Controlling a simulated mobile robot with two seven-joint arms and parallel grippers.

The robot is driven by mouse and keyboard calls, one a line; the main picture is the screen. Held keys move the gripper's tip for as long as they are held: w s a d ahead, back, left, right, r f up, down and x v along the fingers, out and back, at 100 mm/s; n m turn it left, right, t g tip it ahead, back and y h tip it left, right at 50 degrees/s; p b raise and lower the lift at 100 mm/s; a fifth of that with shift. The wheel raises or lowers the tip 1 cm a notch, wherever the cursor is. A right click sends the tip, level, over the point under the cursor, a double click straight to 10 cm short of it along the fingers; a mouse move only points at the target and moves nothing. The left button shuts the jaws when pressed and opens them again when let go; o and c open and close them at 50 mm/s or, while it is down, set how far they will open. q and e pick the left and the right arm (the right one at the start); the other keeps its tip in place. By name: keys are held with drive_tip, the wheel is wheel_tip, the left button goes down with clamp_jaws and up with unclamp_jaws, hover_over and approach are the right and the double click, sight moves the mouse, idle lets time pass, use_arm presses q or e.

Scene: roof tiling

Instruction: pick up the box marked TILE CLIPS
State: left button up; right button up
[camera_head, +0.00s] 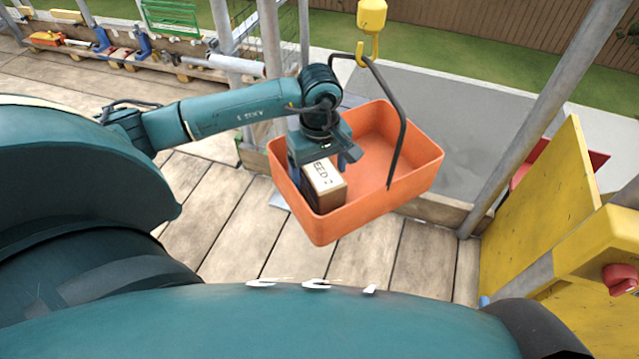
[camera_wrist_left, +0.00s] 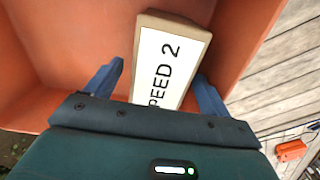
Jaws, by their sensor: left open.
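A brown box with a white label (camera_head: 325,184) stands in the left part of the orange tub (camera_head: 420,175). In the left wrist view the box's label (camera_wrist_left: 165,68) reads "PEED 2", with its start hidden by my gripper. I see no box marked TILE CLIPS. My left gripper (camera_head: 327,160) is over the tub, right at the box. In the left wrist view my left gripper (camera_wrist_left: 159,72) is open, with one blue finger on each side of the box. Whether the fingers touch it I cannot tell. My right gripper is not in view.
The tub hangs by a dark handle (camera_head: 398,95) from a yellow hook (camera_head: 371,18). Its right part looks empty. Scaffold poles (camera_head: 550,110) and a yellow panel (camera_head: 545,220) stand to the right. Tools (camera_head: 110,50) lie along the back left. Wooden planks (camera_head: 230,240) lie below.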

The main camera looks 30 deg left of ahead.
use_arm(q)
drive_tip(key=shift+c, duration=0.3)
drive_tip(key=shift+w, duration=0.1)
drive_tip(key=c, duration=1.5)
